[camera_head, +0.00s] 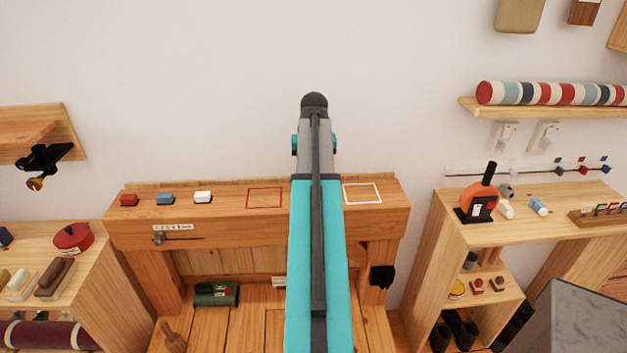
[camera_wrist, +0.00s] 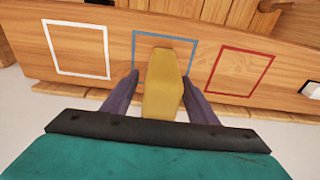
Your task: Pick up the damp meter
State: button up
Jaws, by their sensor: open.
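A mustard-yellow block (camera_wrist: 163,90) stands over the blue-outlined square (camera_wrist: 135,50) in the wrist view, between the fingers of my gripper (camera_wrist: 159,82). It may be the damp meter, but no marking shows to confirm that. My gripper is open, with one dark finger on each side of the block and a narrow gap on both sides. In the head view my arm covers the block and the blue square, and my fingers are hidden. The timber bench (camera_head: 230,232) below also carries a red-outlined square (camera_head: 264,198) and a white-outlined square (camera_head: 362,193).
An orange tool with a black handle (camera_head: 478,206) stands on the right unit (camera_head: 455,235). A striped roll (camera_head: 550,93) lies on the wall shelf (camera_head: 540,111).

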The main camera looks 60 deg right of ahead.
jog(key=c, duration=1.2)
jog(key=shift+c, duration=0.2)
jog(key=shift+r, duration=0.15)
jog(key=s+a+r+p, duration=0.1)
jog(key=s+r+p, duration=0.1)
jog(key=s, duration=0.6)
jog(key=s+a+r+p, duration=0.1)
jog(key=s+r+p, duration=0.1)
jog(key=s+p, duration=0.3)
jog(key=s, duration=0.2)
jog(key=shift+s+a+r, duration=0.15)
jog(key=shift+s+r, duration=0.2)
jog(key=shift+s, duration=0.05)
